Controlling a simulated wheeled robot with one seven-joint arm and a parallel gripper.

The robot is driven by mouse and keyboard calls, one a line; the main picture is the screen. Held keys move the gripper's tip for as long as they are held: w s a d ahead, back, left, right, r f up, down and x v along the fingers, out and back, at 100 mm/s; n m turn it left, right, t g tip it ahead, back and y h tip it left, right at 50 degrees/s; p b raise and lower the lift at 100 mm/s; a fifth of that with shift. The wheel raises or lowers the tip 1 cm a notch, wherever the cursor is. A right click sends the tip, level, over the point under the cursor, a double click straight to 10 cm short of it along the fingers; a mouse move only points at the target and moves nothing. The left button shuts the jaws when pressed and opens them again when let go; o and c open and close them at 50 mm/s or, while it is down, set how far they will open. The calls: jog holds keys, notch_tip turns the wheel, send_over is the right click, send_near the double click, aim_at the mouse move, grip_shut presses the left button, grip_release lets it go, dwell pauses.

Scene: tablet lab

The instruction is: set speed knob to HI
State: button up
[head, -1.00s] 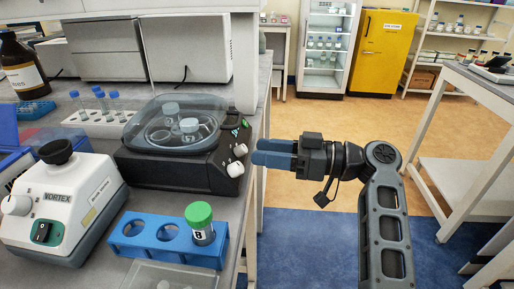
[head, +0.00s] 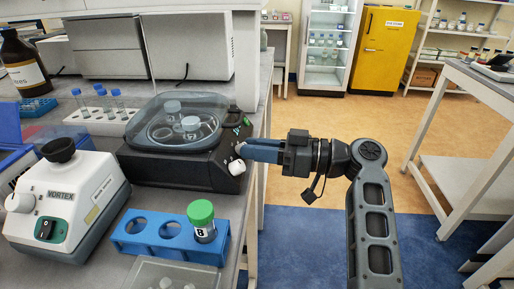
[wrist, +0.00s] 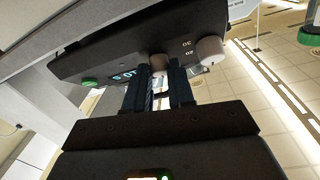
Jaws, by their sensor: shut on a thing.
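A black lab device (head: 178,172) with a clear domed lid (head: 180,120) stands on the bench. Its front panel has two pale knobs. My gripper (head: 243,152) reaches it from the right, and its fingers are shut on the knob nearer the display. In the wrist view this gripped knob (wrist: 159,63) sits between the fingertips of my gripper (wrist: 160,76), partly hidden by them. The other knob (wrist: 209,50), with "30" and "20" marked beside it, is free; it also shows in the head view (head: 237,167). I cannot read the gripped knob's label or setting.
A lit display (wrist: 125,76) and a green button (wrist: 90,83) are on the panel. A vortex mixer (head: 65,205) and a blue rack (head: 150,243) with a green-capped tube (head: 202,222) stand nearer on the bench. The floor right of the bench is open.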

grip_shut()
jog(key=shift+m, duration=0.3)
jog(key=shift+s+a+r+m+t+h+p, duration=0.15)
jog(key=shift+m+t+h+p, duration=1.05)
jog(key=shift+m+p, duration=1.4)
jog(key=shift+s+a+r+m+t+h+p, duration=0.1)
jog(key=shift+s+r+m+t+h+p, duration=0.15)
jog(key=shift+m+t+h+p, duration=1.65)
jog(key=shift+s+a+r+m+t+h+p, duration=0.25)
jog(key=shift+m+h+p, duration=0.45)
jog(key=shift+m+p, duration=2.6)
jog(key=shift+d+f+m+b, duration=0.15)
jog(key=shift+m+b, duration=0.2)
jog(key=shift+m, duration=0.25)
jog(key=o, duration=0.8)
grip_release()
